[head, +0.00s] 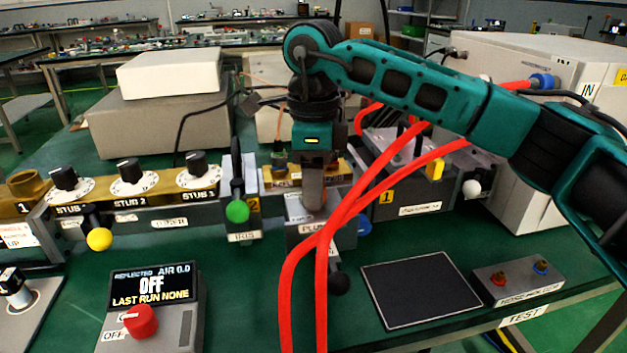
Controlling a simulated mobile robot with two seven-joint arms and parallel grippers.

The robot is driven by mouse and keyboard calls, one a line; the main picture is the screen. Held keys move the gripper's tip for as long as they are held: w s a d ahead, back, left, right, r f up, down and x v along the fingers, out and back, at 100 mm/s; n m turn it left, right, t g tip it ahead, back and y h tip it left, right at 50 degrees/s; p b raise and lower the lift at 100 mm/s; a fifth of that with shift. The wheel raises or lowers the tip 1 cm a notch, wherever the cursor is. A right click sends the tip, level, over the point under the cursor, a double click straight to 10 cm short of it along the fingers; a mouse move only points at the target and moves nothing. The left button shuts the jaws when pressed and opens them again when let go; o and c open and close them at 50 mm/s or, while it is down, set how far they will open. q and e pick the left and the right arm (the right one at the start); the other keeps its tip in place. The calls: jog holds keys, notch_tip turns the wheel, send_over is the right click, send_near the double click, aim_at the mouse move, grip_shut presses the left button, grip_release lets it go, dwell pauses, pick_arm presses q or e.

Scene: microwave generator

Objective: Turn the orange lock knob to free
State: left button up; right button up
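My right gripper (313,205) comes in from the right and points down over the block labelled "PLUN…" (305,229) at the middle of the bench. I see its brownish finger edge-on, so its opening does not show. No orange lock knob can be made out clearly; the gripper and red hoses cover part of this block. A black ball handle (339,283) hangs below the block, and a blue round part (363,224) sits at its right side. My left gripper is not in view.
Two red hoses (375,195) loop in front of the block. A green-knobbed lever (237,211) stands close left, a yellow ball (99,239) farther left. A control box with a red knob (140,320) is at front left. A black mat (420,288) lies right, beside the hose holder (518,283).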

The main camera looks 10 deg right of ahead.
jog(key=c, duration=0.8)
jog(key=shift+o, duration=0.2)
jog(key=shift+r+n+p, duration=0.1)
jog(key=shift+n+p, duration=0.55)
jog(key=shift+n, duration=0.45)
jog(key=n+p, duration=0.1)
jog(key=n, duration=0.1)
jog(key=shift+s+n, duration=0.1)
jog(key=shift+n, duration=0.3)
jog(key=n, duration=0.3)
jog(key=shift+p, duration=0.3)
jog(key=shift+n, duration=1.9)
